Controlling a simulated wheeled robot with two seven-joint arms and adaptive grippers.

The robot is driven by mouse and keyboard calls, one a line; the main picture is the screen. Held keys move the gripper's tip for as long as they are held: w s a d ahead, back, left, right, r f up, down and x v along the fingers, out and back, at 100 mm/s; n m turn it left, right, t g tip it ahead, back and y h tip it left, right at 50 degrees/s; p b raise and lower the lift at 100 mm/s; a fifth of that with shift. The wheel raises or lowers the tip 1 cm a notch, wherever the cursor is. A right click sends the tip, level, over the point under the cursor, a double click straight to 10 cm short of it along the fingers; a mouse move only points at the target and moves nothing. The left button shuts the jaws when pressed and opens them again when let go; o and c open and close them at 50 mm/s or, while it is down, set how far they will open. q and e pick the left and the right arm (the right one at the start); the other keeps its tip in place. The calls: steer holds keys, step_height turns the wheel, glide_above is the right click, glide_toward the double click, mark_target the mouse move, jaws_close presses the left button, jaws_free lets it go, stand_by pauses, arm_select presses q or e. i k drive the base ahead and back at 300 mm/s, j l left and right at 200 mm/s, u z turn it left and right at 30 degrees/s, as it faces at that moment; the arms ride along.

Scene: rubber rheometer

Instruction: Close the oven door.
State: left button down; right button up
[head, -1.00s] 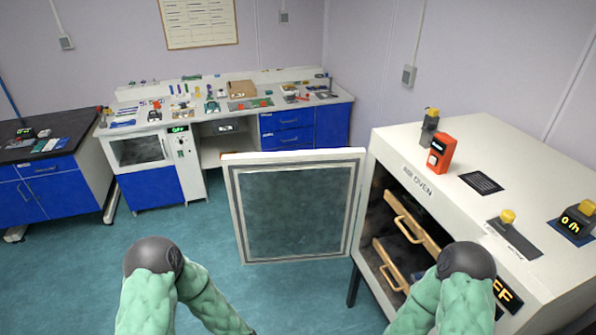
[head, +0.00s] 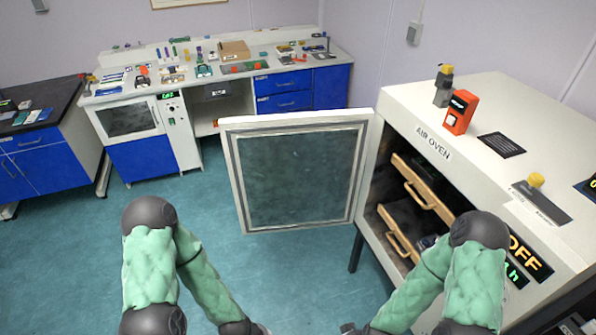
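The white air oven (head: 480,128) stands at the right with its front opening uncovered. Its door (head: 296,180), a white frame around a dark pane, stands wide open, swung out to the left of the opening. Two wooden-fronted drawers or trays with brass handles (head: 421,194) show inside the oven. My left gripper (head: 262,329) is at the bottom edge, below the door in the picture, mostly cut off. My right gripper (head: 350,328) is also at the bottom edge, left of the oven front, mostly cut off. The fingers of neither gripper can be made out.
An orange device (head: 460,111) and a yellow-topped switch (head: 444,85) are on the oven top. A display on the front reads OFF (head: 528,257). A workbench (head: 225,72) with small items stands behind the door. The teal floor (head: 200,235) left of the door is clear.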

mark_target(303, 170)
steer(key=i+j+z, duration=0.25)
steer(key=j+z, duration=0.15)
steer(key=j, duration=0.3)
steer(key=i+j+z, duration=0.2)
steer(key=j+z, duration=0.25)
steer(key=j, duration=0.25)
steer(key=j+z, duration=0.4)
steer(key=j, duration=0.35)
steer(key=j+z, duration=0.4)
steer(key=j, duration=0.4)
steer(key=j+z, duration=0.3)
steer(key=j, duration=0.25)
steer(key=j+z, duration=0.25)
steer(key=j, duration=0.3)
steer(key=j+z, duration=0.3)
steer(key=j, duration=0.25)
steer(key=k+j+z, duration=0.1)
steer(key=j+z, duration=0.2)
steer(key=j, duration=0.25)
steer(key=k+j+z, duration=0.25)
steer(key=j, duration=0.25)
steer(key=i, duration=0.1)
